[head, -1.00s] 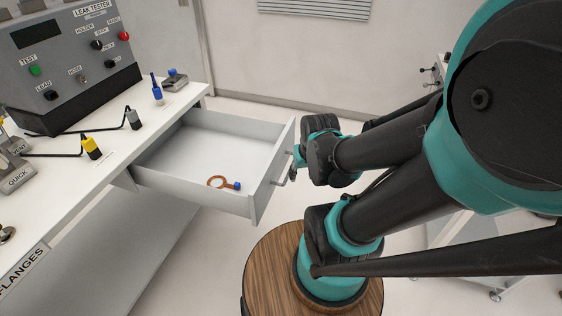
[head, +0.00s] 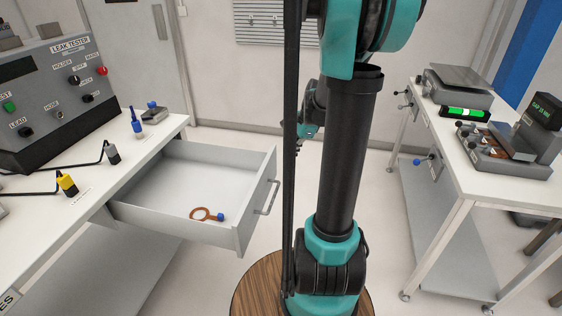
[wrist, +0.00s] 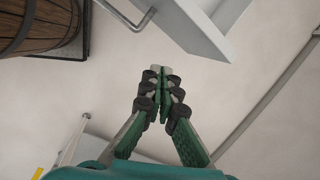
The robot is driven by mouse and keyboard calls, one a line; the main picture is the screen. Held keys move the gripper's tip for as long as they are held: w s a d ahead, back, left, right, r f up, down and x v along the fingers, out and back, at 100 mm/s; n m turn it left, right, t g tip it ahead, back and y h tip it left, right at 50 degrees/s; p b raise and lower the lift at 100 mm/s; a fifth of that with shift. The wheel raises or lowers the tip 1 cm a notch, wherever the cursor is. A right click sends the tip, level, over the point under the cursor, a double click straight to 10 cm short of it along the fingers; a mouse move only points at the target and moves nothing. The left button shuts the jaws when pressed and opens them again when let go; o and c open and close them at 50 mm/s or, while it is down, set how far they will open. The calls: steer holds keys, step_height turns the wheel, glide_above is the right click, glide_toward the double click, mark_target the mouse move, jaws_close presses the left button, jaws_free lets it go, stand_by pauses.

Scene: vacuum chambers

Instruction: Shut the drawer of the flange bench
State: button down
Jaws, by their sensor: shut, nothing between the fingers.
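The flange bench (head: 160,140) stands at the left in the head view. Its white drawer (head: 255,215) is pulled well open, with a bar handle (head: 267,197) on its front. A copper-coloured ring with a blue end (head: 205,214) lies inside the drawer. In the wrist view the drawer (wrist: 195,28) and its handle (wrist: 140,20) show at the top. My gripper (wrist: 160,72) is shut and empty, its fingertips below the drawer in that picture and apart from the handle. In the head view my arm mostly hides the gripper, beyond the drawer front.
A leak tester (head: 60,95) and several small fittings stand on the bench top. A second bench (head: 470,175) with instruments stands at the right, with a blue-knobbed valve (head: 425,160) at its side. Bare floor lies between the benches.

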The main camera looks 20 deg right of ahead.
steer(key=w+d+m+y, duration=0.1)
steer(key=w+d+m, duration=0.4)
steer(key=w+a+f, duration=0.3)
steer(key=a+f, duration=0.3)
steer(key=f, duration=0.3)
steer(key=shift+w+a+f+m, duration=0.25)
steer(key=shift+w+a+m, duration=0.05)
steer(key=shift+w+a, duration=0.1)
steer(key=shift+a, duration=0.1)
steer(key=w+a, duration=0.7)
steer(key=a, duration=0.5)
steer(key=w+a, duration=0.6)
steer(key=a, duration=0.5)
steer(key=w+a, duration=0.7)
steer(key=a, duration=0.5)
steer(key=shift+w+a, duration=0.35)
steer(key=shift+d, duration=0.1)
